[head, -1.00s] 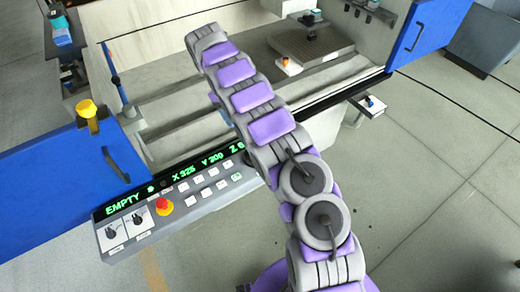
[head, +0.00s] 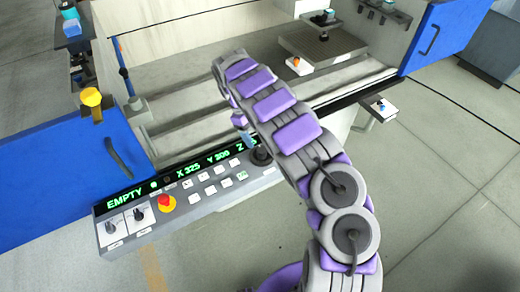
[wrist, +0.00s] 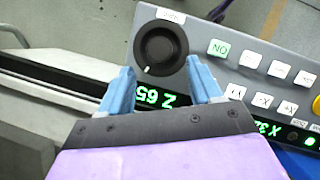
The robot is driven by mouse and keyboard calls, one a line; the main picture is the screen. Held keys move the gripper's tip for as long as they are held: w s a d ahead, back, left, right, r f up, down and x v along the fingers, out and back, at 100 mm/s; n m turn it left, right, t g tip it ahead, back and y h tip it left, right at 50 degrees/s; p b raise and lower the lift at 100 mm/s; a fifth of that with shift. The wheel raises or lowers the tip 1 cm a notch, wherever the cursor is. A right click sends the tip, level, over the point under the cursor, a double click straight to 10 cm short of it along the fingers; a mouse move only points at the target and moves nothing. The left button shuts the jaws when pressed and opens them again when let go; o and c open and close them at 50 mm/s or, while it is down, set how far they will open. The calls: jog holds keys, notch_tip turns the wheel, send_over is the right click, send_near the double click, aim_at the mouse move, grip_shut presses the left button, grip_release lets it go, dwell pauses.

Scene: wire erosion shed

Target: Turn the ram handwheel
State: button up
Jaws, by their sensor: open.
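The ram handwheel is the black round knob (wrist: 161,48) on the control panel, with a white mark on its rim at lower left in the wrist view. It shows as a dark knob (head: 261,156) at the panel's right end in the head view, partly beside my arm. My gripper (wrist: 162,80) is open, its two blue fingers spread wider than the knob. The fingertips lie at the knob's near edge, one toward each side; I cannot tell their height above it. In the head view only a bit of blue finger (head: 247,137) shows by the knob.
The wrist view shows Z 65 beside the knob. A blue door (head: 55,175) stands left. Open floor lies right.

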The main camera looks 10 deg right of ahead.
aim_at(261, 150)
jog(key=b+x, duration=0.1)
jog(key=x, duration=0.5)
jog(key=shift+s+d+f, duration=0.1)
jog(key=shift+d+f, duration=0.05)
jog(key=shift+c, duration=0.5)
jog(key=c, duration=0.9)
jog(key=shift+c, duration=0.2)
jog(key=shift+m, duration=0.3)
jog(key=m+g+y+p, duration=0.1)
jog(key=m+p, duration=0.1)
jog(key=m, duration=0.1)
jog(key=shift+p, duration=0.3)
jog(key=m+y+p, duration=0.1)
jog(key=m, duration=0.1)
jog(key=m+y+p, duration=0.1)
jog(key=m, duration=0.2)
jog(key=shift+d+p, duration=0.2)
jog(key=shift+p, duration=0.1)
jog(key=shift+m, duration=0.3)
